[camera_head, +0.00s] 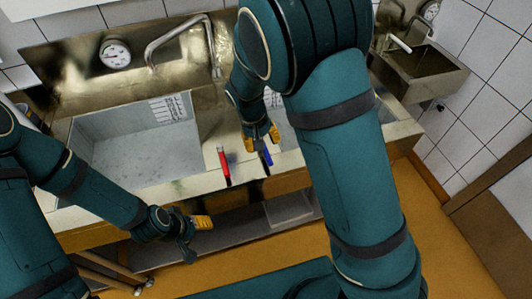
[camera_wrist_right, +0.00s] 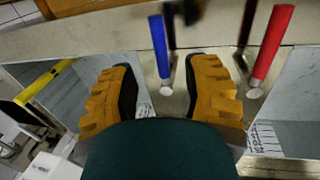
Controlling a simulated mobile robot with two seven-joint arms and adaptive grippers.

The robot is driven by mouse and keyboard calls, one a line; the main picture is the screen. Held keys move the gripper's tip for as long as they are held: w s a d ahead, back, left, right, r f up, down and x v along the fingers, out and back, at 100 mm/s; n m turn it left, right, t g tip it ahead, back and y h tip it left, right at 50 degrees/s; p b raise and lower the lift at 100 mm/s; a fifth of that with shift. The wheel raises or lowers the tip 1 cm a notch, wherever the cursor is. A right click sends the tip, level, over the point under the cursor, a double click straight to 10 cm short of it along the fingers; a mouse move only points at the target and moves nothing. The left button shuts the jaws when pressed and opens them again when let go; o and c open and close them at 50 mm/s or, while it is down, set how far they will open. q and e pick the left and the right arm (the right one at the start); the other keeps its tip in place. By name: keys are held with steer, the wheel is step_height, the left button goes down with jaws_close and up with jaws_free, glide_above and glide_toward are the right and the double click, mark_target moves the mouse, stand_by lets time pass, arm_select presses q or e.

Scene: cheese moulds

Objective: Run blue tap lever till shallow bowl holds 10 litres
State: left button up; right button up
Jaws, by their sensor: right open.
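The blue tap lever (camera_head: 267,158) stands on the sink's front ledge, right of the red lever (camera_head: 224,165). My right gripper (camera_head: 262,135) is open just behind the blue lever. In the right wrist view, the blue lever (camera_wrist_right: 158,50) shows ahead of the gap between the open fingers (camera_wrist_right: 160,80); the red lever (camera_wrist_right: 269,48) is right of them. The left basin (camera_head: 130,158) has a printed scale. Another basin (camera_wrist_right: 95,70) with a scale is mostly behind my right arm in the head view. I cannot tell which bowl is shallow, or its level. My left gripper (camera_head: 190,236) appears open and empty before the sink.
A bent metal spout (camera_head: 213,45) rises behind the basins. A round dial (camera_head: 115,53) is on the back panel at left. A small metal hand basin (camera_head: 425,73) is at right. A yellow bar (camera_wrist_right: 45,82) lies left in the right wrist view. Orange floor lies in front.

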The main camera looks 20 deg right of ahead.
mark_target(267, 154)
steer(key=f, duration=0.3)
steer(key=d+f, duration=0.1)
steer(key=f, duration=0.2)
steer(key=shift+d+f, duration=0.1)
jaws_close()
